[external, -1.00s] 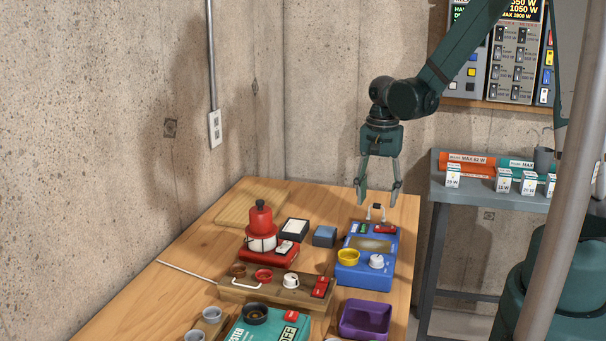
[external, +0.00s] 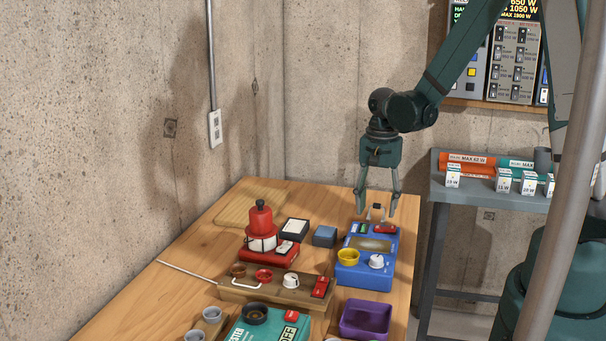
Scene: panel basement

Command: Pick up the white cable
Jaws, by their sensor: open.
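A short white cable (external: 371,214) with a black piece (external: 377,206) at its top stands in an arch at the back edge of the blue device (external: 362,276). My gripper (external: 377,211) is open and points down. Its two fingers are on either side of the arch in the picture, with space between them and it. I cannot tell whether the fingers line up with it in depth. A thin pale line (external: 187,271) also runs to the wooden board at the left, and a white curved piece (external: 246,286) lies at that board.
A blue-grey block (external: 325,236), a red device (external: 268,252) and a purple tray (external: 364,320) stand nearby. A grey pole (external: 563,220) crosses the right side.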

